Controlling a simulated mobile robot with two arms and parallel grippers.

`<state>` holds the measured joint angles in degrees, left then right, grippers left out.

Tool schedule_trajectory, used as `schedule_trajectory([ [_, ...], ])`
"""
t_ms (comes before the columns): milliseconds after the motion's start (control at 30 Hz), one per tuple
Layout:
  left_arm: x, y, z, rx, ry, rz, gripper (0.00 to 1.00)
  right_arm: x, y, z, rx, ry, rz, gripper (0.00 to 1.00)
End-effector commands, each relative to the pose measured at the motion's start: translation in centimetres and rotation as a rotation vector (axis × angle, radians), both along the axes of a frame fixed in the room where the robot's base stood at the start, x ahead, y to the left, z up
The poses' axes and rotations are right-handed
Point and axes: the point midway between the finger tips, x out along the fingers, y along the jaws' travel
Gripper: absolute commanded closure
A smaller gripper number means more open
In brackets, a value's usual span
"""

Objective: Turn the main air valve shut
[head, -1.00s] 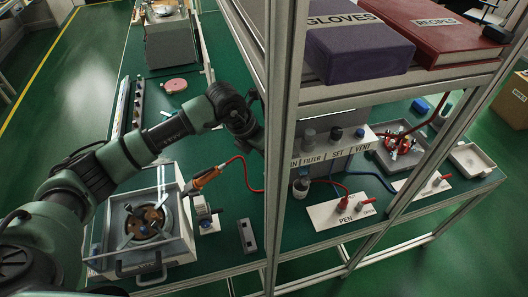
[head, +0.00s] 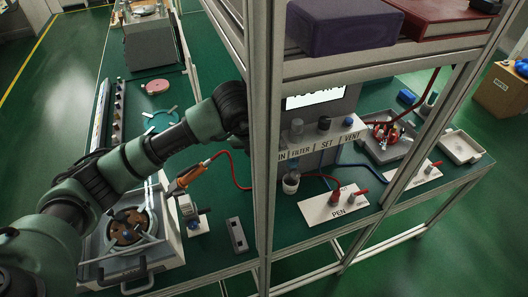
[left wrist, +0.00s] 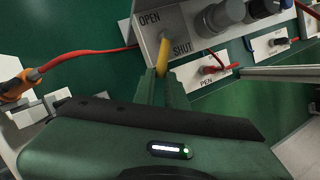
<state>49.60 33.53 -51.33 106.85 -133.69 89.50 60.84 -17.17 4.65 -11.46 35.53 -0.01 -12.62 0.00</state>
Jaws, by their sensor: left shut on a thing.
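The main air valve's yellow lever (left wrist: 162,58) shows in the left wrist view on a pale panel (left wrist: 150,38) marked OPEN and SHUT. The lever points down in the picture, just left of the word SHUT; OPEN is above it. My left gripper (left wrist: 164,78) is shut on the lever's end, with its two green fingers on either side. In the head view the left arm reaches in from the left, and its gripper and the lever are hidden behind the shelf post. My right gripper is in neither view.
The upright shelf post (head: 265,130) stands right at my left wrist. A shelf with a purple box (head: 335,25) and red book (head: 440,18) hangs above. A red hose (head: 238,170) runs across the green bench. A white PEN plate (head: 330,207) lies to the right.

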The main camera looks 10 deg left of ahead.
Motion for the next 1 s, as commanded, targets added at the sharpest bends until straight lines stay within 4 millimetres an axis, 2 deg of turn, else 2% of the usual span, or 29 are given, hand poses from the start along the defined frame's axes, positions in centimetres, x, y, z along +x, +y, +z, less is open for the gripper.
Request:
schedule_trajectory([
  [300, 0.11, -0.09, 0.23, -0.004, -0.005, 0.0, 1.0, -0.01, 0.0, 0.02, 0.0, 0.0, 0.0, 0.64],
  [333, 0.11, -0.09, 0.23, -0.004, -0.005, 0.0, 0.85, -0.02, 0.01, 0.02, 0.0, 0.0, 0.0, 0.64],
  [400, 0.1, -0.07, 0.21, -0.002, -0.004, 0.0, 0.66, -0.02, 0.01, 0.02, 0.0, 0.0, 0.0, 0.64],
  [867, 0.03, 0.0, 0.06, -0.001, -0.001, 0.0, 0.66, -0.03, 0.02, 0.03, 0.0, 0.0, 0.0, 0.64],
  [1000, 0.05, 0.35, 0.23, 0.001, 0.0, -0.028, 0.66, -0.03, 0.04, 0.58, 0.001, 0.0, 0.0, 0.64],
])
